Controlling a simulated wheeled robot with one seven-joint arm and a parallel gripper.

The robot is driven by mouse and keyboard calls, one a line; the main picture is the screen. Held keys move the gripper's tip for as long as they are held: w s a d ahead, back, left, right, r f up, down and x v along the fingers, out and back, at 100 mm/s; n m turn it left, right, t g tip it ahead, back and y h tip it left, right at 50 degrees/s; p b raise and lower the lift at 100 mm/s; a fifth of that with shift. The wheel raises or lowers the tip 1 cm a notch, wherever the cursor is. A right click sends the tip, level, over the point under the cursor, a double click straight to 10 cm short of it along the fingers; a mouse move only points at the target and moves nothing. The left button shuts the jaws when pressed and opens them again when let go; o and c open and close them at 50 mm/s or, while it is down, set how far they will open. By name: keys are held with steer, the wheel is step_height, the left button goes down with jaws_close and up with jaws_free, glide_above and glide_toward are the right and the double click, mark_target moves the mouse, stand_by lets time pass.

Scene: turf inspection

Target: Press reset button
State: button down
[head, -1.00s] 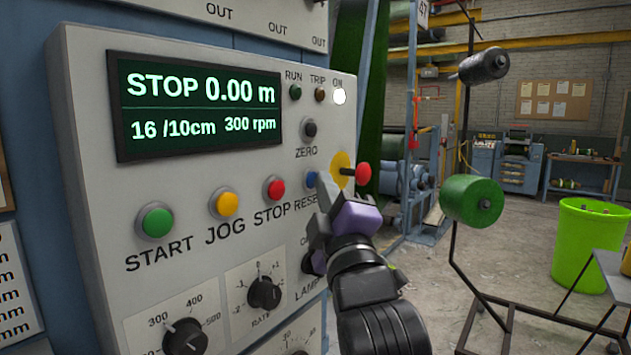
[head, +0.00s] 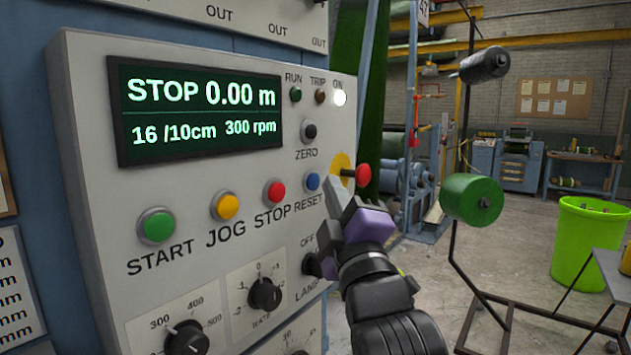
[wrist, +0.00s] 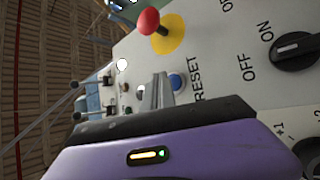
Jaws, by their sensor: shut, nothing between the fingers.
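The blue RESET button (head: 312,182) sits on the grey control panel, right of the red STOP button (head: 274,192). It also shows in the wrist view (wrist: 178,82), close beside the fingertips. My gripper (head: 345,207) is shut and empty, in front of the panel's right edge, to the right of and a little below the button. In the head view there is a visible gap between the fingers and the button, and the button face is uncovered. The wrist view shows the shut fingers (wrist: 159,92) just left of the button; their distance from the panel is hard to tell.
A red mushroom button (head: 362,175) on a yellow disc protrudes from the panel near my fingers. The LAMP switch (head: 311,264) is below RESET, and the ZERO button (head: 310,131) is above it. The display (head: 200,108) reads STOP 0.00 m.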

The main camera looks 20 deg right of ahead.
steer(key=shift+s+d+p, duration=0.45)
steer(key=shift+s+d, duration=0.3)
steer(key=shift+s, duration=0.3)
steer(key=shift+s+d+p, duration=0.4)
steer(key=shift+s+d, duration=0.35)
steer(key=shift+s, duration=0.25)
